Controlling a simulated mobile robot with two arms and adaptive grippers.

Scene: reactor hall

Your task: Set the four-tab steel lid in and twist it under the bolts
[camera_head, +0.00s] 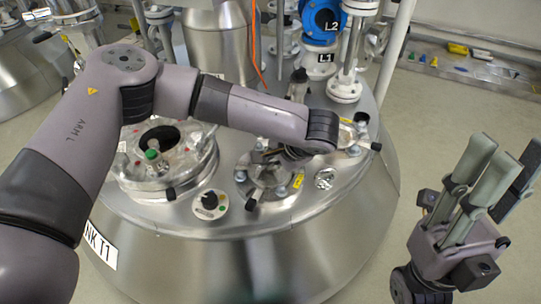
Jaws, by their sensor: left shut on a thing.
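The four-tab steel lid (268,177) sits at the small port on the front of the domed steel tank top, with bolts around it. My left gripper (276,157) reaches down over it from the right and is shut on the lid. My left wrist hides the gripper's fingers and much of the lid's far side. I cannot tell whether the tabs are under the bolts. My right gripper (490,180) is at the right, off the tank, with its fingers pointing up, apart and empty.
A large round hatch (160,185) with a green-capped fitting stands left of the port. A black knob (209,200) is in front. Blue-and-white valve piping (322,25) rises behind. My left forearm crosses above the tank.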

